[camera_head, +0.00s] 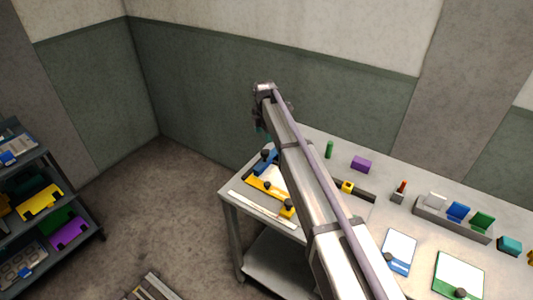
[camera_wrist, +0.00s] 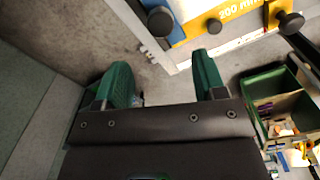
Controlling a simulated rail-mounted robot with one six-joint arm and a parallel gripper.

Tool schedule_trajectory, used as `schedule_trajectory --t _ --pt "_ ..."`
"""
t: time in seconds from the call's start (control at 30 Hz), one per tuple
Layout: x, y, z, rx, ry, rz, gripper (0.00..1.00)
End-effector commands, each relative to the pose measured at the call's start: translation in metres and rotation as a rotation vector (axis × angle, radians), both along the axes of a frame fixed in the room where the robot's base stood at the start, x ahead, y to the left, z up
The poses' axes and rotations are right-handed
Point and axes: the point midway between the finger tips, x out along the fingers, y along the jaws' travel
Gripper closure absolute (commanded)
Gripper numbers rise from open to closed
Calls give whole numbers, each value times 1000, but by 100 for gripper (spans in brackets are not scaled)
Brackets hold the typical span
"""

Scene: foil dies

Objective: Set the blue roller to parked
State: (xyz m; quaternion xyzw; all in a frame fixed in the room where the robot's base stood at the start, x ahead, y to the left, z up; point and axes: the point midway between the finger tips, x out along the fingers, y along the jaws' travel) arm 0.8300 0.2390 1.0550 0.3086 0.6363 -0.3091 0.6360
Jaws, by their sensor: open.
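A blue part (camera_head: 262,164) with a dark knob sits at the left end of the table, beside a yellow bar (camera_head: 264,188); I cannot tell if it is the blue roller. In the wrist view, a blue part (camera_wrist: 178,31) with a dark knob shows at the top edge, next to the yellow bar (camera_wrist: 222,17) marked 200 mm. My gripper (camera_wrist: 163,80) is open, its two green fingers apart with nothing between them. The fingers point toward the table edge, apart from the blue part. In the head view my arm hides part of the table.
A green cylinder (camera_head: 329,150), a purple block (camera_head: 361,164) and a rack (camera_head: 433,214) with coloured plates stand on the table. Blue-edged (camera_head: 398,268) and green-edged boards lie in front. A shelf (camera_head: 88,236) stands at left. A green bin (camera_wrist: 262,86) shows at right in the wrist view.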

Motion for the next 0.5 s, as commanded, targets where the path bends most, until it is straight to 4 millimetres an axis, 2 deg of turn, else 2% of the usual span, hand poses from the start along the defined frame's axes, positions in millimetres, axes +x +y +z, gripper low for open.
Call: schedule_trajectory --t 0.03,0.3,0.4,0.5 --pt "0 0 -17 0 0 -1 36" --pt "0 0 -82 0 0 -2 36" --pt "0 0 -96 0 0 -2 36" --pt "0 0 -100 0 0 -2 36"
